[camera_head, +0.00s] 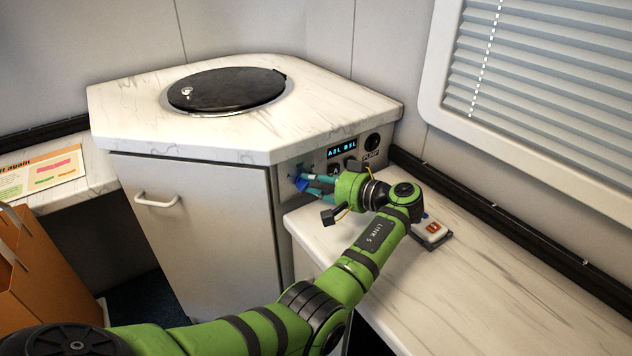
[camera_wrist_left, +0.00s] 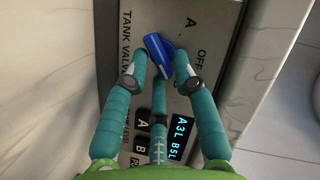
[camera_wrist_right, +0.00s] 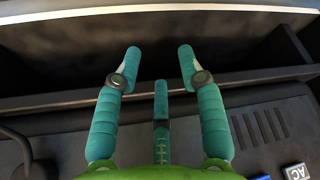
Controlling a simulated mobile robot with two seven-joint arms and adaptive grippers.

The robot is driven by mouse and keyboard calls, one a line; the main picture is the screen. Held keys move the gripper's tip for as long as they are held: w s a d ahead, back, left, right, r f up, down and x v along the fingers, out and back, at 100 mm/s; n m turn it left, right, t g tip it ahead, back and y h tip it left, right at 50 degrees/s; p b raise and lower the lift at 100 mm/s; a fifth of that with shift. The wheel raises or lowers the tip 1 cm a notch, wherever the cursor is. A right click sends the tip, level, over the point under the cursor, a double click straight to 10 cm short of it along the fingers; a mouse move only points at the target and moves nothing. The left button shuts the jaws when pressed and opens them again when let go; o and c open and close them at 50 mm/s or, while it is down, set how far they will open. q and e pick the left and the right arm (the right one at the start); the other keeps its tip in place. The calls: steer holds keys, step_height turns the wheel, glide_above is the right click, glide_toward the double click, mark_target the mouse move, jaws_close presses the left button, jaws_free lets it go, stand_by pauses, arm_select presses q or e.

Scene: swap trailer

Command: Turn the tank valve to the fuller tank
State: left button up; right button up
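The blue tank valve knob (camera_wrist_left: 158,52) sits on a grey panel with labels A and OFF beside it; it is set at a slant. My left gripper (camera_wrist_left: 160,60) has its teal fingertips on either side of the knob, drawn in close and seemingly touching it. In the head view the blue knob (camera_head: 302,184) shows at my left gripper's fingertips (camera_head: 312,184). The level display (camera_wrist_left: 181,137) glows blue; B reads 5L, while A's digit looks like 2 or 3. My right gripper (camera_wrist_right: 161,52) is open and empty in the right wrist view.
A cabinet (camera_head: 200,225) with a marble top and black round lid (camera_head: 228,90) stands behind. A marble counter (camera_head: 480,270) with a small switch box (camera_head: 430,232) lies right. A dark ledge (camera_wrist_right: 80,105) lies beyond my right gripper.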

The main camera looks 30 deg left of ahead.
arm_select(q)
steer(key=shift+d, duration=0.1)
steer(key=v, duration=1.1)
steer(key=shift+d+r, duration=0.15)
steer(key=shift+d, duration=0.25)
